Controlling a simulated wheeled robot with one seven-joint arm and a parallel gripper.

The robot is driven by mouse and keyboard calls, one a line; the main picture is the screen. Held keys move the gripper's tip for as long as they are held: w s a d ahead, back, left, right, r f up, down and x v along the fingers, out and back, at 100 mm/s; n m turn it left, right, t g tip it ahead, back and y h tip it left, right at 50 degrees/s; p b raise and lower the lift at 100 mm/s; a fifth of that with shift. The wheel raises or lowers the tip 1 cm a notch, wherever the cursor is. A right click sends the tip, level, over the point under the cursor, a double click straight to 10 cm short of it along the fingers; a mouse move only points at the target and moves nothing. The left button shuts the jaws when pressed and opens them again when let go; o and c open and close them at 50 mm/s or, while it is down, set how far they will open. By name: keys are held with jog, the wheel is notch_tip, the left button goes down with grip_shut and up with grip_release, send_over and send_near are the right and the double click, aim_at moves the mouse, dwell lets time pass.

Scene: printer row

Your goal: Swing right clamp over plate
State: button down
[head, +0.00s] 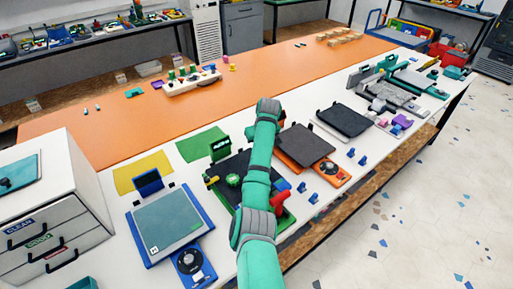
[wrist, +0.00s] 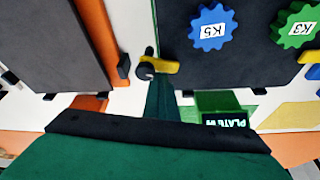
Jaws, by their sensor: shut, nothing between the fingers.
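The plate is a dark slab (wrist: 180,30) on the green printer; in the head view it lies partly behind my arm (head: 238,163). The right clamp, a yellow arm (wrist: 168,67) on a black pivot knob (wrist: 146,70), sits at the plate's corner in the wrist view. Its yellow tip overlaps the plate's edge there. The left clamp (wrist: 308,57) shows at the wrist view's right edge and in the head view (head: 211,181). My gripper (wrist: 158,88) is shut and empty, its narrow teal fingers close to the right clamp. In the head view my arm hides the gripper and right clamp.
Blue gear K5 (wrist: 212,29) and green gear K3 (wrist: 297,27) lie on the plate. A green block labelled PLATE (wrist: 225,118) stands behind it. An orange printer (head: 307,146) and a blue printer (head: 168,224) flank the green one. Open floor is at right.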

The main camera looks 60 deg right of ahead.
jog(key=shift+s+d, duration=0.55)
jog(key=shift+s, duration=0.2)
jog(key=shift+w+r, duration=0.1)
jog(key=shift+w+d, duration=0.45)
jog(key=shift+w, duration=0.05)
jog(key=w, duration=0.3)
jog(key=shift+d, duration=0.15)
jog(key=shift+w+d, duration=0.2)
jog(key=shift+w, duration=0.1)
jog(key=v, duration=1)
jog(key=shift+a, duration=0.15)
jog(key=shift+s, duration=0.15)
